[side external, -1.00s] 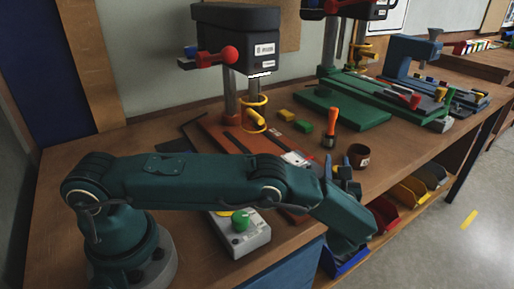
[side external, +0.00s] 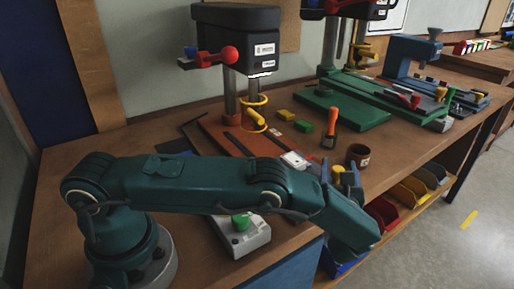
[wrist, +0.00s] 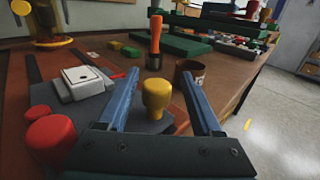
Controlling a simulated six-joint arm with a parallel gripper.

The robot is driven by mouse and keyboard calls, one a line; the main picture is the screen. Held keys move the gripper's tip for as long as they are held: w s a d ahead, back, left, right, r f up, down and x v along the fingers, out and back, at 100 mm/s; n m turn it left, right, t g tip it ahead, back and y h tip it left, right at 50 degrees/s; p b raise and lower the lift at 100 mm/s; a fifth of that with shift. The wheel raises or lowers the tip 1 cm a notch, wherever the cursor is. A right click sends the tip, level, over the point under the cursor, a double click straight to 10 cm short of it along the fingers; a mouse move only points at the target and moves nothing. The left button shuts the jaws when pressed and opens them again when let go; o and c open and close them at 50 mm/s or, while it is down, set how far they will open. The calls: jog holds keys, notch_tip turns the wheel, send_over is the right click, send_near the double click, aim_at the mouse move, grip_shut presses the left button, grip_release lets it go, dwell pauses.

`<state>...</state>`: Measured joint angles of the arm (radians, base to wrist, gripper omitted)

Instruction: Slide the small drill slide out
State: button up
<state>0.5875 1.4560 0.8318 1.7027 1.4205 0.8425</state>
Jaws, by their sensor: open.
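A yellow knob (wrist: 157,92) stands on a grey plate (wrist: 105,113) in the wrist view; I take this to be the small drill slide. A white square block (wrist: 86,82) sits on the same plate, left of the knob. My gripper (wrist: 160,73) is open, its two blue fingers on either side of the knob with gaps to both. No contact shows. In the side view the white block (side external: 294,160) lies at the front of the brown drill base (side external: 238,140), and my gripper (side external: 342,180) is beside it, partly hidden by my wrist.
Red knobs (wrist: 50,140) are close at the left of the wrist view. An orange-handled tool (wrist: 155,42) and a brown cup (wrist: 191,70) stand just beyond the fingers. A grey box with a green button (side external: 241,222) is under my forearm. Coloured bins (side external: 384,211) hang below the bench edge.

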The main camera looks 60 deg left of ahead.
jog(key=shift+v, duration=1.9)
jog(key=shift+a, duration=0.1)
